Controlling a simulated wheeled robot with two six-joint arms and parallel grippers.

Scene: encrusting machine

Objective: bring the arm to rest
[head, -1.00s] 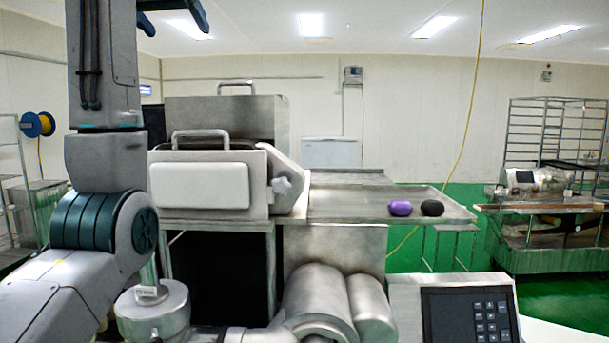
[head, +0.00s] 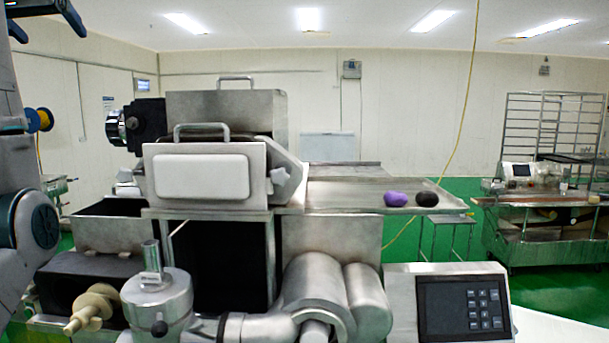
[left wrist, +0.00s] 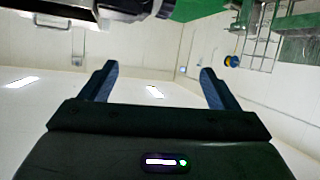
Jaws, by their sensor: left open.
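My left arm stands raised along the left edge of the head view, partly cut off by the frame. Its gripper (head: 44,16) is at the top left corner, with dark blue fingers spread apart and nothing between them. In the left wrist view the left gripper (left wrist: 156,82) also shows open and empty, with only wall and ceiling lights behind it. My right gripper is in neither view.
The encrusting machine (head: 203,176) fills the middle. A purple piece (head: 396,199) and a black piece (head: 427,199) lie on its metal outfeed table (head: 340,193). A control panel (head: 462,308) is in front. A rack (head: 553,130) stands at right.

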